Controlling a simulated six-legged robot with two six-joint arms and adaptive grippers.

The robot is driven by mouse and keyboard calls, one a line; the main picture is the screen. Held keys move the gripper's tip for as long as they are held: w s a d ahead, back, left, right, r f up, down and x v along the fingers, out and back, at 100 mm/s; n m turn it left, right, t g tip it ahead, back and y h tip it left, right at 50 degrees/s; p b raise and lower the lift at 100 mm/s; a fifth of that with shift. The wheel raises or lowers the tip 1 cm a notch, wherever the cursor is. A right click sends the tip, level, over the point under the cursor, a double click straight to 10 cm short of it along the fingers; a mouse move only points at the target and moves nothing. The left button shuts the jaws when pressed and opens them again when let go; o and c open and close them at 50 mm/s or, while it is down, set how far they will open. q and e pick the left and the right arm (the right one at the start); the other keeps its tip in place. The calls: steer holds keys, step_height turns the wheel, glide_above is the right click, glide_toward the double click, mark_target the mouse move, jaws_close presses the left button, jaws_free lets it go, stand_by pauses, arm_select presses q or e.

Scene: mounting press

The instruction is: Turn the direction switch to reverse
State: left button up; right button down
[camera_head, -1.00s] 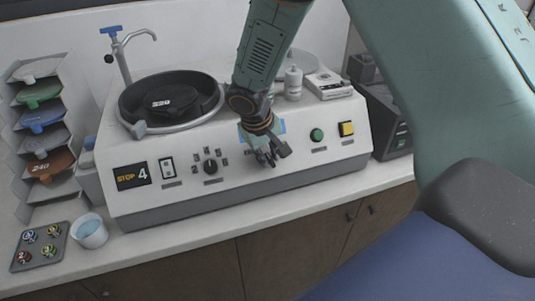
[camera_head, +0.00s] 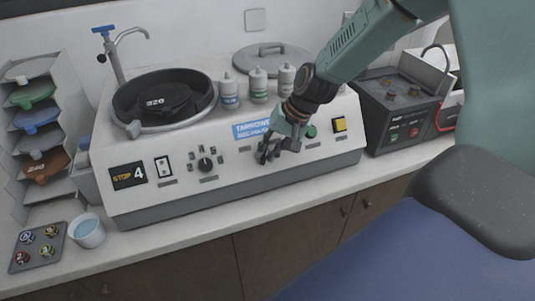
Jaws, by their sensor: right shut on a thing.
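The white polishing machine (camera_head: 140,208) has a front panel with a rocker switch (camera_head: 163,167), a black rotary knob (camera_head: 206,164), a green button (camera_head: 311,131) and a yellow button (camera_head: 340,125). My right gripper (camera_head: 267,154) is at the panel between the knob and the green button. Its fingers are closed on a small control there, apparently the direction switch, which they hide. Its setting cannot be read. My right arm slants down to it from the upper right. My left gripper is not in view.
A black bowl with a disc (camera_head: 165,99) sits on the machine's left. Several bottles (camera_head: 258,85) and a round lid (camera_head: 272,60) stand behind. A dark unit (camera_head: 400,112) is at right. A disc rack (camera_head: 40,130), cup (camera_head: 87,231) and tray (camera_head: 38,246) are at left.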

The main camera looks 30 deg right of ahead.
steer(key=shift+s+d+f+m+t+y+b, duration=0.1)
steer(key=shift+d+f+m+t+y+b, duration=0.05)
steer(key=shift+m+t+y+b, duration=0.55)
steer(key=shift+s+m, duration=0.1)
steer(key=shift+m, duration=0.2)
steer(key=c, duration=1.6)
jaws_free()
steer(key=shift+o, duration=0.9)
steer(key=shift+w+f, duration=0.1)
steer(key=shift+w, duration=0.15)
steer(key=shift+s, duration=0.1)
